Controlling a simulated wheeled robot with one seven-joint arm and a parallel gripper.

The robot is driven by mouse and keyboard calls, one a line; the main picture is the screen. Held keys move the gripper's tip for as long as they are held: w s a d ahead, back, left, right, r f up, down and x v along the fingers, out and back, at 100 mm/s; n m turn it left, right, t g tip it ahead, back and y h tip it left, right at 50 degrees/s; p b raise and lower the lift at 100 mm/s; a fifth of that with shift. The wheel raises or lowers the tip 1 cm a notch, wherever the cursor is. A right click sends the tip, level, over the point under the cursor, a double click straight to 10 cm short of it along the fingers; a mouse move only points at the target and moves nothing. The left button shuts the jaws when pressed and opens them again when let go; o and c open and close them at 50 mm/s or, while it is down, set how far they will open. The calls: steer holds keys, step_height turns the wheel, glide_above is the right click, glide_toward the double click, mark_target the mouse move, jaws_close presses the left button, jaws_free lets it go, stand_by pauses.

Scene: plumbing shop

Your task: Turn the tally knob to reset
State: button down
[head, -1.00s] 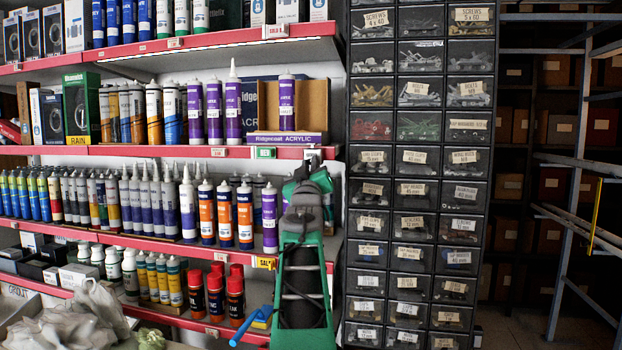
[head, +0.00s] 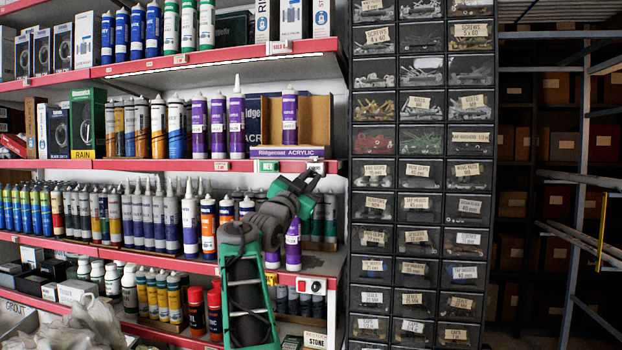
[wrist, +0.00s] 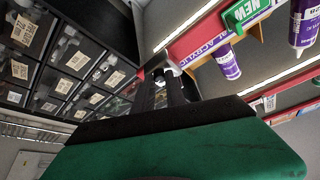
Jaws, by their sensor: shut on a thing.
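My gripper (head: 312,172) reaches up to the right end of the middle red shelf edge. Its fingers are closed around a small, pale part there, which I take to be the tally knob. In the wrist view the dark fingers of my gripper (wrist: 170,90) point away from me, with a small bright bit of the knob (wrist: 160,73) at their tips. The fingers hide most of the knob, and its dial or marks cannot be read.
A purple tube (head: 289,118) stands above the shelf edge, near a green NEW tag (head: 268,166). More purple tubes (head: 293,248) stand close beside my arm below. The black drawer cabinet (head: 393,180) is just to the right. A white plate (head: 310,285) sits on the lower shelf edge.

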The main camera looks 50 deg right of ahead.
steer(key=shift+w+r+m+g+p, duration=0.1)
steer(key=shift+m+g+p, duration=0.4)
steer(key=shift+m, duration=0.8)
steer(key=shift+g, duration=0.3)
steer(key=c, duration=1.4)
jaws_free()
steer(key=shift+a, duration=0.1)
steer(key=b+v, duration=0.3)
steer(key=v, duration=0.4)
steer(key=shift+a+b, duration=0.35)
steer(key=shift+o, duration=0.2)
